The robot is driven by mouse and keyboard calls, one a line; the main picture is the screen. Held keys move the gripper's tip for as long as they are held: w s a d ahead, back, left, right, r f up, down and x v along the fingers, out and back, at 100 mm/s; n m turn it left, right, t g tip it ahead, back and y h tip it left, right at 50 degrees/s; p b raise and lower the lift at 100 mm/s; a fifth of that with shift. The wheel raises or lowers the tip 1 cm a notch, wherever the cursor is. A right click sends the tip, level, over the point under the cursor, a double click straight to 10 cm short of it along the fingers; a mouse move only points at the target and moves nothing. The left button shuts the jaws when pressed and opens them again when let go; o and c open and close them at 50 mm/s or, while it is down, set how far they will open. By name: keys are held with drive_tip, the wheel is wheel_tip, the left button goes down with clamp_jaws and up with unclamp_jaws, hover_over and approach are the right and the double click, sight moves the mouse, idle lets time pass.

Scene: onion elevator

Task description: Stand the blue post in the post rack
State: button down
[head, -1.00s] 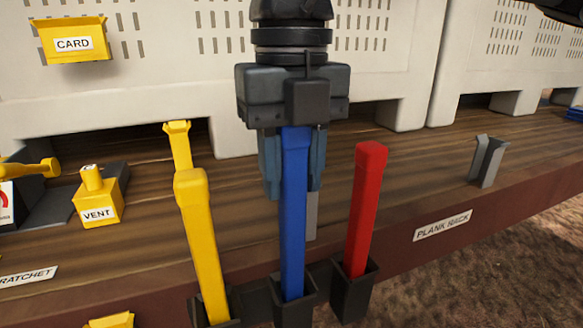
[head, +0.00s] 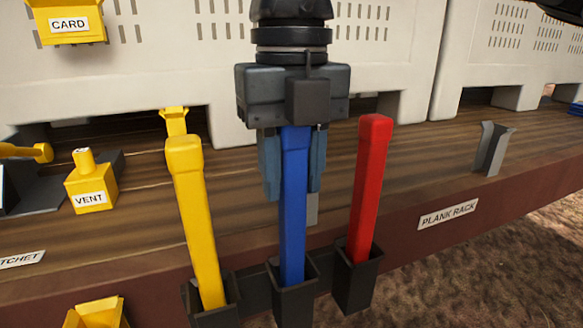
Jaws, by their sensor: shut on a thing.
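The blue post (head: 293,215) stands nearly upright with its lower end inside the middle dark socket of the post rack (head: 293,300). My gripper (head: 292,190) is shut on the upper part of the blue post, its fingers on either side. A red post (head: 369,190) stands in the right socket and a yellow post (head: 197,220) in the left socket. How deep the blue post sits is hidden by the socket walls.
White vented crates (head: 340,75) stand behind on the wooden deck (head: 415,165). A yellow VENT piece (head: 91,190) and a yellow CARD box (head: 68,20) are at left.

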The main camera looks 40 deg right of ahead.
drive_tip(key=c, duration=0.6)
unclamp_jaws()
drive_tip(key=shift+c, duration=0.2)
drive_tip(key=shift+r, duration=3.9)
drive_tip(key=shift+s, duration=0.1)
